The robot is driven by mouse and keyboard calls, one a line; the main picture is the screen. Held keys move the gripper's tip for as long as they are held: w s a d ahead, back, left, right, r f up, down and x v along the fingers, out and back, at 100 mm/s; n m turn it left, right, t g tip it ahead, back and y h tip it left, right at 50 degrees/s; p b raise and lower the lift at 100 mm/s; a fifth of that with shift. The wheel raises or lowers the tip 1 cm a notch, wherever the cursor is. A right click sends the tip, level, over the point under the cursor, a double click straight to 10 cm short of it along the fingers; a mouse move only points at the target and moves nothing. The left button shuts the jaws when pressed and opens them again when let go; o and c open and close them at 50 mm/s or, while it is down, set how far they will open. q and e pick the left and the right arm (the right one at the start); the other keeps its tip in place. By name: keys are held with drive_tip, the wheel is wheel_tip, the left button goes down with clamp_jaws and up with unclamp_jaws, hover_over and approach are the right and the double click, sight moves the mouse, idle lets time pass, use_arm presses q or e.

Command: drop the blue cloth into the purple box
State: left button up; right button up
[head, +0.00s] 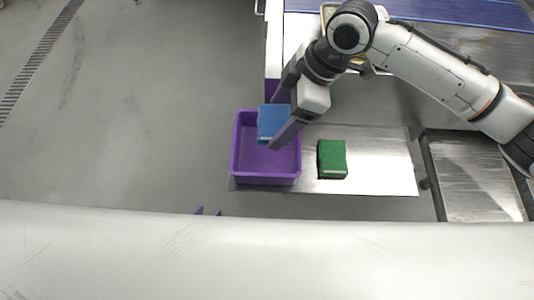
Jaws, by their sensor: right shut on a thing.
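The blue cloth (272,121) is a small folded block with a pale edge. My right gripper (277,120) is shut on it and holds it over the purple box. The purple box (236,160) is an open bin; the cloth and fingers cover part of its inside. How high the cloth hangs is hard to tell. Of my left gripper (207,211), only two dark purple fingertips show, below and left of the box. They stand apart with nothing seen between them; the rest is hidden behind a large pale shape of my own.
A green folded cloth (332,159) lies on the metal surface (385,165) right of the box. Another green thing is partly hidden behind my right gripper. A blue conveyor (440,10) runs along the back. Metal equipment (475,175) stands at right. Floor at left is clear.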

drive_tip(key=shift+r, duration=0.1)
drive_tip(key=o, duration=1)
drive_tip(key=v, duration=1)
drive_tip(key=shift+d, duration=0.1)
